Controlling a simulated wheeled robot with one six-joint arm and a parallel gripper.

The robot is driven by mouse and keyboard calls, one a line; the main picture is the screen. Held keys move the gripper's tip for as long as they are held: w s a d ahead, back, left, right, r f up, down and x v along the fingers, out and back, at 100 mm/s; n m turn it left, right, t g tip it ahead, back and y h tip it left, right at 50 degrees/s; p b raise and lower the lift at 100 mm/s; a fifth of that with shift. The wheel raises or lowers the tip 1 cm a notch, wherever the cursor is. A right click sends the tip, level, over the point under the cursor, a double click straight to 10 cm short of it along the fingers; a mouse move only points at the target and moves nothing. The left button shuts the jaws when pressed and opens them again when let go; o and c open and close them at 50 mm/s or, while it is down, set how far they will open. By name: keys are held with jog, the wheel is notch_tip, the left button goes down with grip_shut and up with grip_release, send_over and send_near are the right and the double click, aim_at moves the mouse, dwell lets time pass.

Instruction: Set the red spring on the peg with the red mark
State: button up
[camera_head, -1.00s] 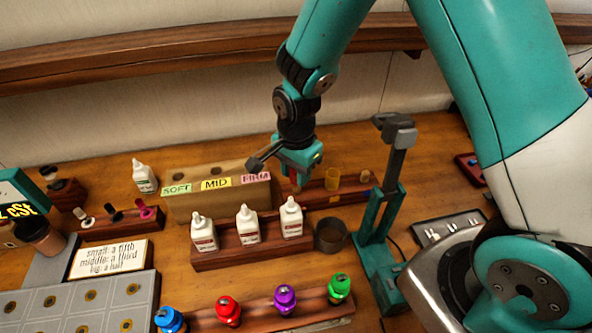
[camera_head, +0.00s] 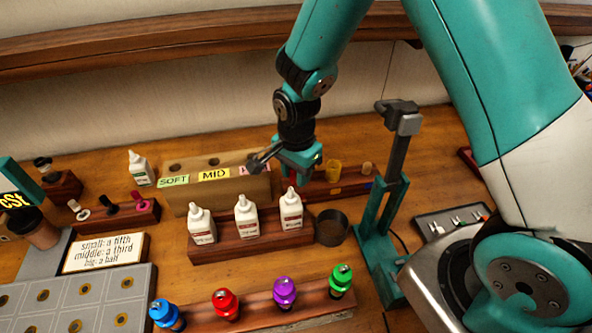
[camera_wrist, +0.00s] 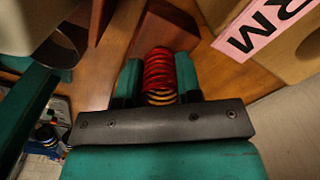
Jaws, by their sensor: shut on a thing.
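My gripper (camera_head: 299,172) is above the back of the table, behind the white bottles. In the wrist view my gripper (camera_wrist: 159,80) is shut on the red spring (camera_wrist: 159,68), whose coils show between the two fingers. Orange-yellow coils show at the spring's near end, and I cannot tell if they belong to it. In the head view the spring is hidden. The dark wooden peg rack (camera_head: 346,186) lies beside and below my gripper. It carries a yellow spring (camera_head: 333,171) and a bare wooden peg (camera_head: 366,169). A yellow and a blue mark show; the red mark is not visible.
A wooden block labelled SOFT, MID and a partly covered third label (camera_head: 190,197) stands left of my gripper. White bottles (camera_head: 246,217) in a rack and a dark cup (camera_head: 331,228) are in front. A teal stand (camera_head: 389,205) rises at the right.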

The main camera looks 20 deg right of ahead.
jog(key=shift+f, duration=0.5)
jog(key=o, duration=1)
jog(key=shift+c, duration=0.2)
jog(key=shift+r, duration=0.15)
notch_tip(320, 180, up, 17)
jog(key=b, duration=0.2)
jog(key=shift+r, duration=0.1)
jog(key=s+a+r+n+y, duration=0.2)
jog(key=s+n, duration=0.8)
jog(key=s+a+r+n+y, duration=0.2)
jog(key=s+n, duration=0.7)
jog(key=s, duration=0.1)
jog(key=shift+a+n, duration=0.3)
jog(key=shift+n, duration=0.1)
